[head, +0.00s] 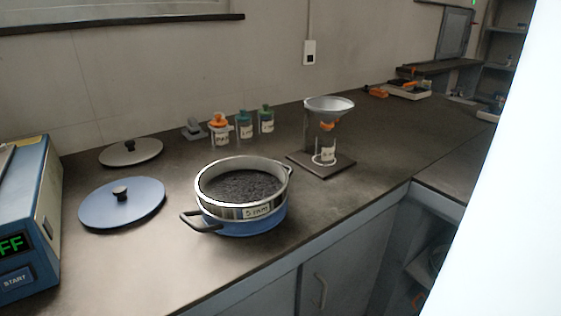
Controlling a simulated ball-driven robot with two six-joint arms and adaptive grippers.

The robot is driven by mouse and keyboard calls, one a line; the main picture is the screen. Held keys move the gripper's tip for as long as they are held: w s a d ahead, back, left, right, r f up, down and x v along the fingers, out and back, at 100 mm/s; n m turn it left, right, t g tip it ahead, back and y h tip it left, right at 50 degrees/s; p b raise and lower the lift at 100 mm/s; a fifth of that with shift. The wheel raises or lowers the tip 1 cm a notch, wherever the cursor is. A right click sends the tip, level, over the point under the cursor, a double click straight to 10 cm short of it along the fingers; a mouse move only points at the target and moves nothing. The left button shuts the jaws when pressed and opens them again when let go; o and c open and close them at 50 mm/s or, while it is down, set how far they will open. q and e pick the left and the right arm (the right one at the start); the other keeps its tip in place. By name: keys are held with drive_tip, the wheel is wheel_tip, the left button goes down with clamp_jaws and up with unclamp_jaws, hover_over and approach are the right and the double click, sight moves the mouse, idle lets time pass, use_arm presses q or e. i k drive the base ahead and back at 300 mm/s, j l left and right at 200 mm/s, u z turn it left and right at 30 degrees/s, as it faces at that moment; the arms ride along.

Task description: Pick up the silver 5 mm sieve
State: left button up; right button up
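The silver 5 mm sieve (208,204) is a round metal ring with a label reading about "5 mm" on its front. It sits nested on top of a blue pan (240,226) on the dark counter. Dark grainy material (241,186) fills its inside. Dark loop handles stick out at the front left and the back right of the stack; I cannot tell for sure which part each belongs to. Neither of my grippers shows in the head view.
A blue lid (100,208) and a grey lid (148,150) lie left of the stack. A blue machine (40,190) with a START button stands at far left. Several small bottles (245,125) and a funnel stand (330,106) are behind. The counter in front right is clear.

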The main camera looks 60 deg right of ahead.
sight(245, 188)
drive_tip(key=z, duration=1.55)
